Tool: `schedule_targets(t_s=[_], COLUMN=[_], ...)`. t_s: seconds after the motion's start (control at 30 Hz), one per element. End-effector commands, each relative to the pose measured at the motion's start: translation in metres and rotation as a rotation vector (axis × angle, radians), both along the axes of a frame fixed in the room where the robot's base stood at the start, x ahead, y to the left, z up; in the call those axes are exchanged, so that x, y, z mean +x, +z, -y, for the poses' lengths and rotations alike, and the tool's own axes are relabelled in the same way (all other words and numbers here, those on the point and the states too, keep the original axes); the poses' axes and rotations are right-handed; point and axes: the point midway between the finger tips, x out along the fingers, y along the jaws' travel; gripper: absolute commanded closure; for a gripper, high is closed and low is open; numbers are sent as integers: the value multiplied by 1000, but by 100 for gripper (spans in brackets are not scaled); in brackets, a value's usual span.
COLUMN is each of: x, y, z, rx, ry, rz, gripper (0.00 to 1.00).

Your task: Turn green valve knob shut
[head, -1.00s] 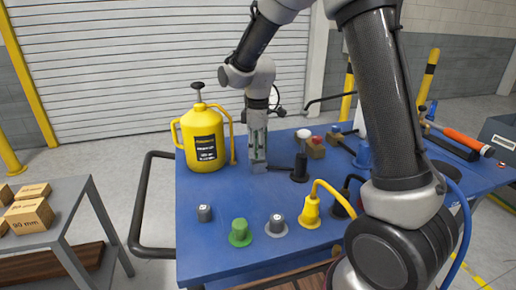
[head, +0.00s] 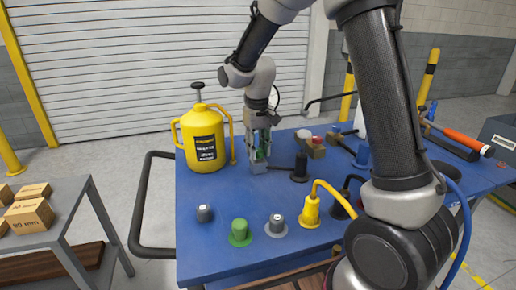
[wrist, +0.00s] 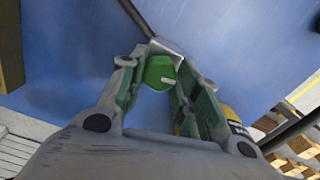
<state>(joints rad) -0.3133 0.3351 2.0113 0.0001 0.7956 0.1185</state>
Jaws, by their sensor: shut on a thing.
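A green knob (wrist: 158,72) with a short white mark sits between the fingers of my gripper (wrist: 166,78) in the wrist view. A grey metal part (wrist: 168,47) shows just beyond it. In the head view my gripper (head: 260,155) points down at the back of the blue table, right of the yellow jug. It is shut on the green knob, which is mostly hidden there by the fingers. Another green knob-like piece (head: 239,232), on a round base, stands at the front of the table, apart from my gripper.
The yellow jug (head: 203,140) stands close left of my gripper. A black-handled fitting (head: 300,168) and a box with red and white buttons (head: 316,148) are close right. The table's centre is clear.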

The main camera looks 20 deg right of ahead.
Motion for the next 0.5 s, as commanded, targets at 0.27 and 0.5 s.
schedule_targets(t_s=[0.27,0.5], x=[1,1], y=[1,1], z=[0,0], rx=[0,0], ry=[-146,-201], rz=[2,2], gripper=[92,92])
